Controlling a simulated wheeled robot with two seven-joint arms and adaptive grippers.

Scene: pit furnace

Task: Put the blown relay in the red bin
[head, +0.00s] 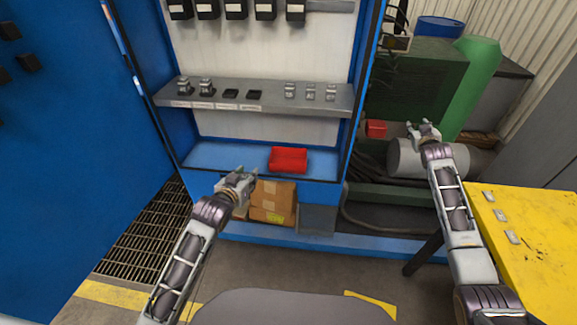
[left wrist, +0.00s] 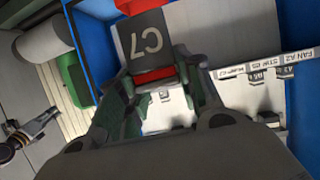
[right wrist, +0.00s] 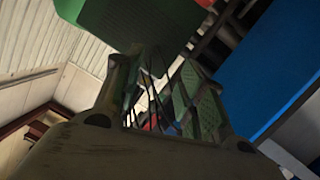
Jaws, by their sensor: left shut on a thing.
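My left gripper (head: 243,176) is shut on a dark relay (left wrist: 148,45) marked C7, with a red band at its lower edge. In the head view the held relay is too small to make out. The red bin (head: 288,159) lies on the cabinet's blue lower ledge, to the right of and beyond the left gripper. A red edge (left wrist: 133,5) shows at the top of the left wrist view. My right gripper (head: 424,132) is open and empty, in front of the green machinery at the right.
The grey shelf (head: 265,98) bears two relays in sockets, two empty-looking sockets and three loose relays. Dark boxes hang above. A cardboard box (head: 272,203) stands below the ledge. A yellow table (head: 530,245) with three small grey parts is at the right.

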